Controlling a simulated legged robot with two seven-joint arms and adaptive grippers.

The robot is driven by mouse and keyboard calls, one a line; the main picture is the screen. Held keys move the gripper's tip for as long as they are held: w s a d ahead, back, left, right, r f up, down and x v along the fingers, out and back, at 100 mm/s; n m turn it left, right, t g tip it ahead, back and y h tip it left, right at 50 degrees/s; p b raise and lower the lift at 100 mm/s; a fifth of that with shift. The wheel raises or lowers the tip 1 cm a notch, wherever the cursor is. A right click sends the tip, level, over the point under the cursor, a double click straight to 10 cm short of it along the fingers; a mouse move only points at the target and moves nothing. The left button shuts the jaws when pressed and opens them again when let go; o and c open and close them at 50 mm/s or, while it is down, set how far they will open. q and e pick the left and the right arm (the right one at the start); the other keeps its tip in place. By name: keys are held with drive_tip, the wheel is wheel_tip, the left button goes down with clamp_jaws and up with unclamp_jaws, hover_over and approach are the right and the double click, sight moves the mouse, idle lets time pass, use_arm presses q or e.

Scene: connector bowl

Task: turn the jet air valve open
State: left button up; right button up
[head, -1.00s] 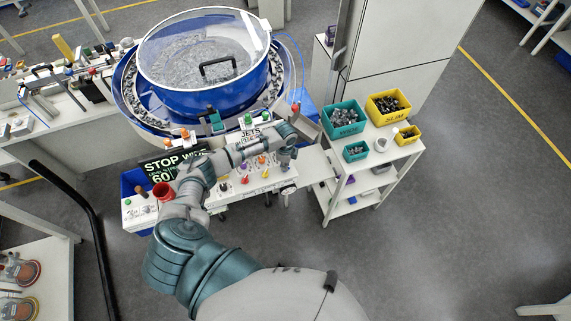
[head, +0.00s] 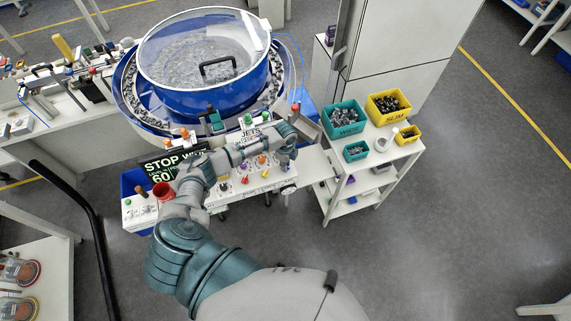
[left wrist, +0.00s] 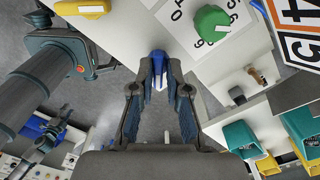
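In the left wrist view a blue valve handle (left wrist: 158,58) with a pale tip sits at the edge of the white control panel (left wrist: 130,25). The fingertips of my left gripper (left wrist: 160,72) lie on both sides of it, close against it, and hide part of it. In the head view my left gripper (head: 287,150) is at the panel's right end, below the JETS sign (head: 251,133), and the blue handle is hidden there. A green dial knob (left wrist: 211,22) stands right of the handle in the left wrist view.
The blue bowl feeder (head: 205,98) with a clear cover stands behind the panel. A white shelf cart (head: 365,160) with teal and yellow bins is to the right. The floor at right is open.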

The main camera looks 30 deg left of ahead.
use_arm(q)
drive_tip(key=shift+o, duration=1.2)
drive_tip(key=shift+w, duration=0.1)
drive_tip(key=shift+a, duration=0.1)
wheel_tip(320, 180, up, 12)
drive_tip(key=shift+f, duration=0.1)
